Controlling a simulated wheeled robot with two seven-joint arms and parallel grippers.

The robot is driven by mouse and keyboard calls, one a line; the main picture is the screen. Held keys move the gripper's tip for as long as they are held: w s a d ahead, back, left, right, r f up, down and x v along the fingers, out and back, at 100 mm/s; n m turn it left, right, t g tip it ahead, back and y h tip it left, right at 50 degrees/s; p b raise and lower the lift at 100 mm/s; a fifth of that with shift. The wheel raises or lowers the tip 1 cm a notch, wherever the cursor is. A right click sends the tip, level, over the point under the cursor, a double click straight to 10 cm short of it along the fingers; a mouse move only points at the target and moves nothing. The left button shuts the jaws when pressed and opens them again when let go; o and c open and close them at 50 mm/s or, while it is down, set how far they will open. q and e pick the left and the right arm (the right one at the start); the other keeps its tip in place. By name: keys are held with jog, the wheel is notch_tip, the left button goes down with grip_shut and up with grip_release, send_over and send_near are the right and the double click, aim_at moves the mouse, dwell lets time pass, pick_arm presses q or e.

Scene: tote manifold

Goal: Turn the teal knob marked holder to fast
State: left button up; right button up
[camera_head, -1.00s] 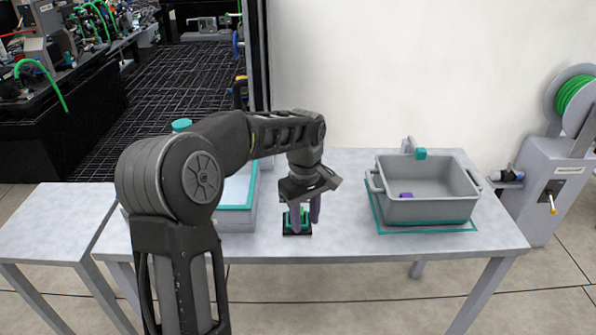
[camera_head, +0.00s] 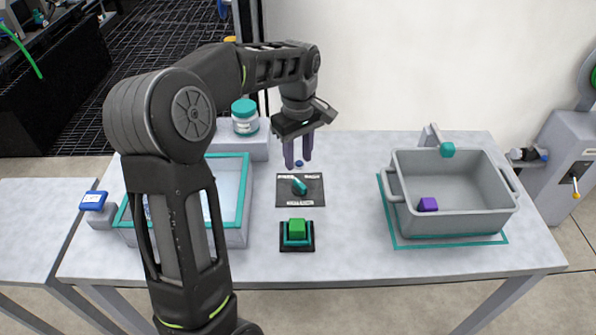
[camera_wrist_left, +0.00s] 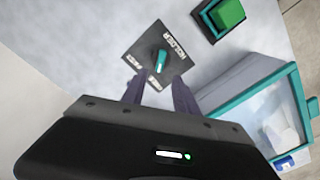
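The teal knob (camera_head: 299,186) sits on a dark square plate with pale lettering on the table's middle. In the left wrist view the knob (camera_wrist_left: 161,61) is a narrow teal grip, with the word HOLDER along one plate edge; the smaller marks are too blurred to read surely. In the head view the grip lies slanted from upper left to lower right. My left gripper (camera_head: 298,163) points down just behind the plate, fingers apart and empty. Its fingers (camera_wrist_left: 158,92) show beside the plate in the wrist view, not touching the knob. My right gripper is out of view.
A grey tote (camera_head: 455,222) with a purple block (camera_head: 428,204) stands at right. A teal-rimmed tray (camera_head: 243,205) is at left, with a teal-lidded jar (camera_head: 245,118) behind. Table between plate and tote is clear.

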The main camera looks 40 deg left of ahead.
aim_at(298, 181)
pick_arm(q)
jog(key=shift+f, duration=0.1)
notch_tip(298, 181, down, 8)
jog(key=shift+r, duration=0.15)
dwell(0.4)
jog(key=shift+c, duration=0.4)
grip_shut()
